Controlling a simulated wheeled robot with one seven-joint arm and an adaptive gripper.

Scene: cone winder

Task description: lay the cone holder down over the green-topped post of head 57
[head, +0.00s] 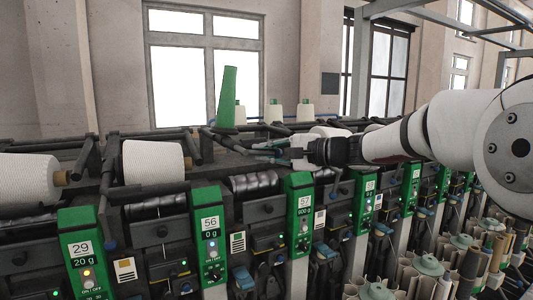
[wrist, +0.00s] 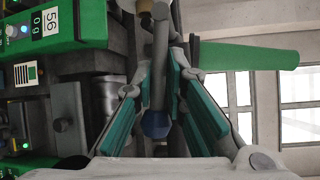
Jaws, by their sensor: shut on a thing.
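The cone holder carries a bare green tapered tube (head: 228,98) that stands up, nearly upright, from dark arms behind the row of heads. In the wrist view the tube (wrist: 245,55) points to the right. My gripper (head: 275,150) reaches in from the right, low beside the tube's foot. In the wrist view its teal finger pads close around a grey bar with a blue end (wrist: 155,122), which looks like part of the cone holder. Head 57's green-topped post (head: 300,215) stands in front of and below my gripper. Where the bar joins the holder is partly hidden.
White yarn cones (head: 153,162) lie on neighbouring holders. Black grooved drums (head: 254,184) sit between posts. Bobbins and tubes (head: 440,270) crowd the lower right. Open air surrounds the green tube.

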